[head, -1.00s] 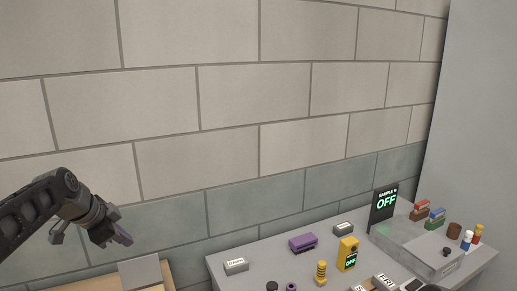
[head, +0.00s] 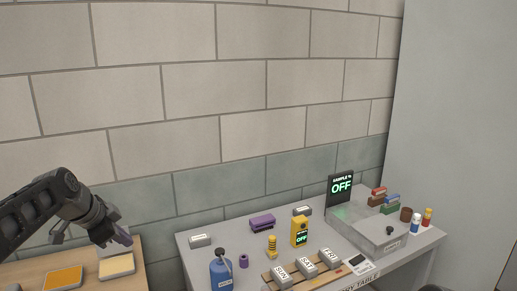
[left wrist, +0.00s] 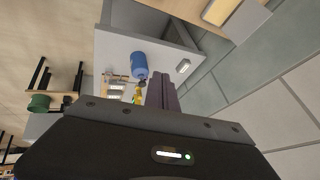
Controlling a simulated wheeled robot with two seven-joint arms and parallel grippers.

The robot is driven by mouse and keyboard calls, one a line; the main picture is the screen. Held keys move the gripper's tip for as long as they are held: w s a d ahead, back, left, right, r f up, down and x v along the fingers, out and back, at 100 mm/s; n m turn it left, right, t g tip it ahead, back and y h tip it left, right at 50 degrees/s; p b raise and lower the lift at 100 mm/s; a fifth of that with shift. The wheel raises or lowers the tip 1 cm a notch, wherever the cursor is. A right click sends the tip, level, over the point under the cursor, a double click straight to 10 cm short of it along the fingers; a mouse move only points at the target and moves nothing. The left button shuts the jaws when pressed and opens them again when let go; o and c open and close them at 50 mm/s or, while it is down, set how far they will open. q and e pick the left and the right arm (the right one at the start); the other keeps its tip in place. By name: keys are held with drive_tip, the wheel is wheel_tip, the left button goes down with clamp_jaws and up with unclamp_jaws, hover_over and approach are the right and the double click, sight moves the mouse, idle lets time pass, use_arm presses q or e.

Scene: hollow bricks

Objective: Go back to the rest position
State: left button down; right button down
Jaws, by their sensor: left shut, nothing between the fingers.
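My left gripper (head: 122,238) is at the left of the head view, raised in front of the wall and above the wooden surface. Its purple-grey fingers are together with nothing between them. In the left wrist view the closed fingers (left wrist: 161,92) point away over the grey table, and a blue bottle (left wrist: 139,66) shows beyond them. My right gripper is not in view.
A wooden surface (head: 90,258) with trays stands left. The wall is bare.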

use_arm(q)
drive_tip(key=w+d+f+n+t, duration=0.1)
drive_tip(key=w+d+f+n, duration=0.1)
drive_tip(key=f+n, duration=0.25)
drive_tip(key=w+d+f+n+t, duration=0.1)
drive_tip(key=w+f+n, duration=0.2)
drive_tip(key=f, duration=0.3)
drive_tip(key=s+d+f+n+b, duration=0.1)
drive_tip(key=s+d+f, duration=0.2)
drive_tip(key=f, duration=0.4)
drive_tip(key=s+d+f+n+g+b, duration=0.1)
drive_tip(key=s+d+f+n+b, duration=0.2)
drive_tip(key=f, duration=0.5)
drive_tip(key=s+d+f, duration=0.3)
drive_tip(key=d+f, duration=0.1)
drive_tip(key=f, duration=0.3)
drive_tip(key=s+d+f+g+b, duration=0.2)
drive_tip(key=s+d+f, duration=0.2)
drive_tip(key=s+f, duration=0.3)
drive_tip(key=s+d+f+n+g+h+b, duration=0.1)
drive_tip(key=s+d+f, duration=0.4)
drive_tip(key=s, duration=0.8)
drive_tip(key=s+d+f+g+h+b, duration=0.1)
drive_tip(key=s+d+f+g+b, duration=0.2)
drive_tip(key=s+f, duration=0.7)
drive_tip(key=shift+s+d+f, duration=0.25)
drive_tip(key=shift+d+f, duration=0.35)
drive_tip(key=shift+d, duration=0.05)
drive_tip(key=shift+n, duration=0.25)
